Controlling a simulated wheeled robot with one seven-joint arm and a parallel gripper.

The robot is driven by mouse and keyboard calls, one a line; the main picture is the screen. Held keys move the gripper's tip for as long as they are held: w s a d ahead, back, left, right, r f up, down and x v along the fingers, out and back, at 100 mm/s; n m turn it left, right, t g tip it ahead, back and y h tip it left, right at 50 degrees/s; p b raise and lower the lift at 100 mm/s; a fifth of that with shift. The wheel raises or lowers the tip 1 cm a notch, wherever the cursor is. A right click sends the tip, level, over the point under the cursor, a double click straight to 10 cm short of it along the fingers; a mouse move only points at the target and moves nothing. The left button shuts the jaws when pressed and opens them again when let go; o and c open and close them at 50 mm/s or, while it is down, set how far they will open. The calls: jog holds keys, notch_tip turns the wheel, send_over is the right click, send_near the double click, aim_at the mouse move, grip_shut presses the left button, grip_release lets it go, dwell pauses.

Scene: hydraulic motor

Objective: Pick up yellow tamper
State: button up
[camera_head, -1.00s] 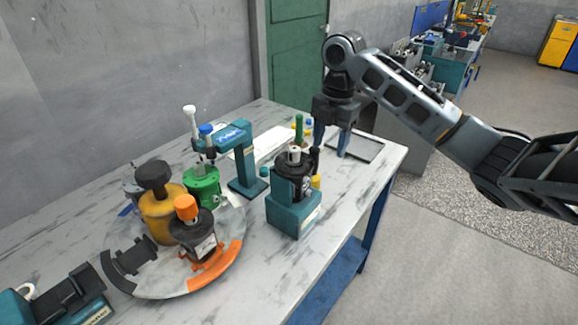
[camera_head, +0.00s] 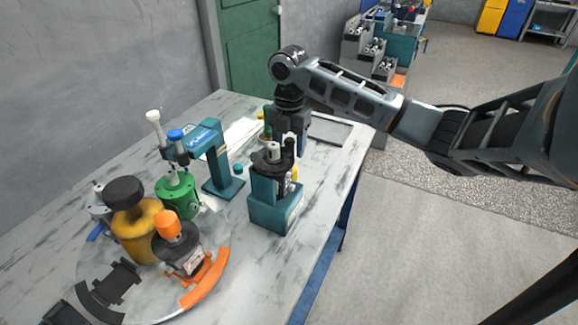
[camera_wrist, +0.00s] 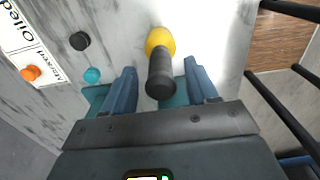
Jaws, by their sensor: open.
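The yellow tamper shows in the wrist view as a yellow head (camera_wrist: 160,41) with a dark handle (camera_wrist: 160,76). The handle lies between the two blue fingers of my open gripper (camera_wrist: 161,78), with gaps on both sides. In the head view, a small yellow part (camera_head: 295,173) shows at the right side of the teal fixture, and the rest is hidden. My gripper (camera_head: 288,143) points down just behind that fixture there, and its fingertips are partly hidden.
The teal fixture (camera_head: 272,208) with a black top stands close in front of my gripper. A teal press (camera_head: 216,160) and a round plate (camera_head: 215,275) with several motor parts are at left. A flat grey tray (camera_head: 328,130) lies behind at right. The front right table top is clear.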

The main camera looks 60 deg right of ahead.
jog(key=shift+f, duration=0.4)
grip_shut()
